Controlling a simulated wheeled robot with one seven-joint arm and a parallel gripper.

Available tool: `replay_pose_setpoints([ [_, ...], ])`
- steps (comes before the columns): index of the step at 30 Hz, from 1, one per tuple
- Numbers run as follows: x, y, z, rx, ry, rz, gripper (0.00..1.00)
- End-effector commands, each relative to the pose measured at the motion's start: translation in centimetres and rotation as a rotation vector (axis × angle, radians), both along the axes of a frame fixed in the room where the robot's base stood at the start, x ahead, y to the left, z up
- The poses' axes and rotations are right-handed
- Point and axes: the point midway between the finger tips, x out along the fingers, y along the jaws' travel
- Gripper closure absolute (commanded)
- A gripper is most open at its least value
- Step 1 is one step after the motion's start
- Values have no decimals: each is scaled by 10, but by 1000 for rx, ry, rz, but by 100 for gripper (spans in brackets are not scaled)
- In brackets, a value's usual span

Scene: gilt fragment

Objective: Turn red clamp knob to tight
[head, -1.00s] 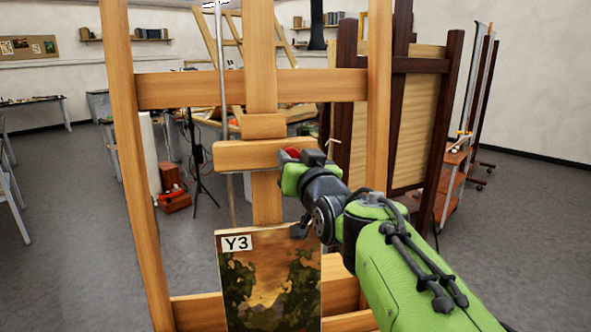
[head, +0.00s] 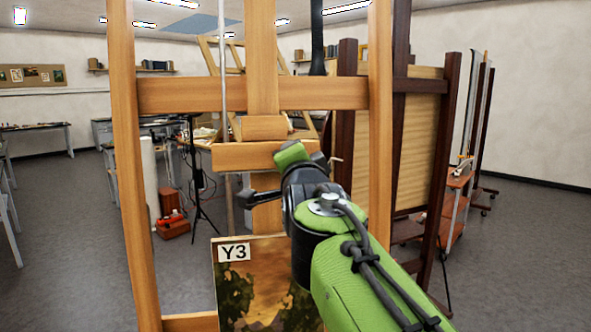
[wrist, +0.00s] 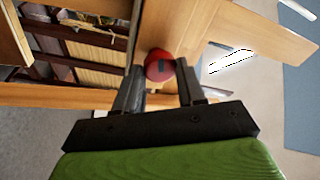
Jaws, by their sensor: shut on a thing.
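The red clamp knob (wrist: 160,66) shows in the wrist view between the tips of my gripper's two fingers (wrist: 159,84), with a dark mark on its face. My gripper is shut on the knob. In the head view, my gripper (head: 290,158) is at the right part of the easel's horizontal clamp bar (head: 240,157), and my wrist hides the knob there. The wooden easel (head: 125,150) stands upright in front of me. A painting labelled Y3 (head: 232,290) rests on it below the clamp bar, partly hidden by my arm.
A dark wooden easel (head: 400,130) stands close on the right. An orange trolley (head: 455,190) is beyond it. A tripod stand (head: 195,170) and red box (head: 173,225) are behind the easel on the left.

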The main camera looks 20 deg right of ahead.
Motion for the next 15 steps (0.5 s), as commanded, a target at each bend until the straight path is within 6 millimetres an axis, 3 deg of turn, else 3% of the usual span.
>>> replay_pose_setpoints([
  [15,1,3,1,471,-120,-65,91],
])
